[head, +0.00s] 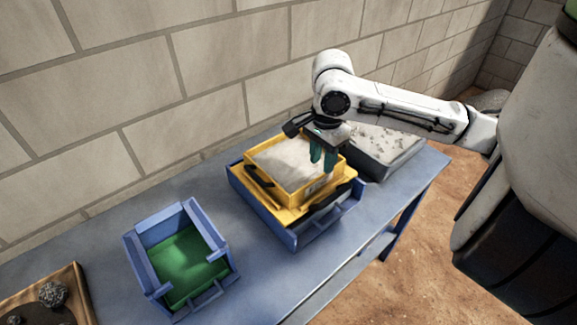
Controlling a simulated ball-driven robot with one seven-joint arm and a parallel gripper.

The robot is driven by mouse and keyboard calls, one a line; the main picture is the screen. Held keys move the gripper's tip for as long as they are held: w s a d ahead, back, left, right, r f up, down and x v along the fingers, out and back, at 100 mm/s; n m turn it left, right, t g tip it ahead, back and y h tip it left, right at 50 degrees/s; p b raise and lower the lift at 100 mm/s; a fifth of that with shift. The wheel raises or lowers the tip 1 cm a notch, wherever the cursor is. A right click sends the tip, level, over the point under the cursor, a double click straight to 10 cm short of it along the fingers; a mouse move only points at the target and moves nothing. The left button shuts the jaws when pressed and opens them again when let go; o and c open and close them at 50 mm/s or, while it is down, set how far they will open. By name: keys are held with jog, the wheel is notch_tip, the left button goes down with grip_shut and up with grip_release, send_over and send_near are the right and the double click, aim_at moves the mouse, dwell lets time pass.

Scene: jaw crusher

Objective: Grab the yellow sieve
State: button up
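The yellow sieve (259,186) is a square yellow frame with dark handles and pale, powdery material inside. It sits in or on a blue tray (292,236) on the table. My gripper (322,166) points down at the sieve's right side, with its two teal fingers over the pale material near the rim. The fingers look close together. I cannot tell whether they touch the sieve or are shut on anything. The fingers and wrist hide part of the sieve's back right rim.
A blue-grey table (90,235) stands along a block wall. A blue box with a green bottom (184,267) is at the front left. A wooden tray (74,290) with dark rocks is at the far left. A grey tray (395,168) of pale rubble stands right of the sieve.

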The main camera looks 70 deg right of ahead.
aim_at(319, 176)
jog(key=shift+w+f, duration=0.1)
jog(key=shift+f, duration=3.2)
jog(key=shift+c, duration=0.5)
grip_shut()
jog(key=shift+r, duration=0.15)
